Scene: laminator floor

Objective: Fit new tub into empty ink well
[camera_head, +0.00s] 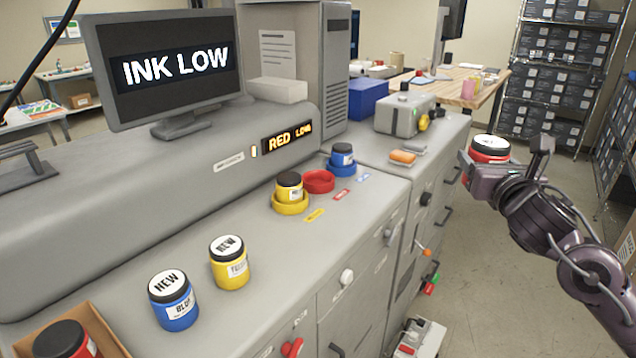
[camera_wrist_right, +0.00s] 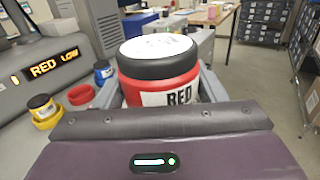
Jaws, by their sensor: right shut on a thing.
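My right gripper (camera_head: 492,168) is shut on a red tub (camera_head: 489,148) with a black rim and white top. It holds the tub upright in the air, right of the counter. In the right wrist view the same red tub (camera_wrist_right: 160,70) sits between the fingers, its label reading RED. The empty red ink well (camera_head: 319,181) is a ring on the counter, between the yellow well (camera_head: 290,206) holding a yellow tub (camera_head: 289,186) and the blue well (camera_head: 342,168) holding a blue tub (camera_head: 342,155). The red well (camera_wrist_right: 80,94) also shows in the right wrist view. My left gripper is out of view.
New blue (camera_head: 174,302) and yellow (camera_head: 230,263) tubs stand on the counter's front left. A cardboard box (camera_head: 105,335) with a red tub (camera_head: 66,341) is at lower left. The monitor (camera_head: 165,65) reads INK LOW; the display (camera_head: 288,138) reads RED LOW. An orange-topped item (camera_head: 402,157) lies behind the wells.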

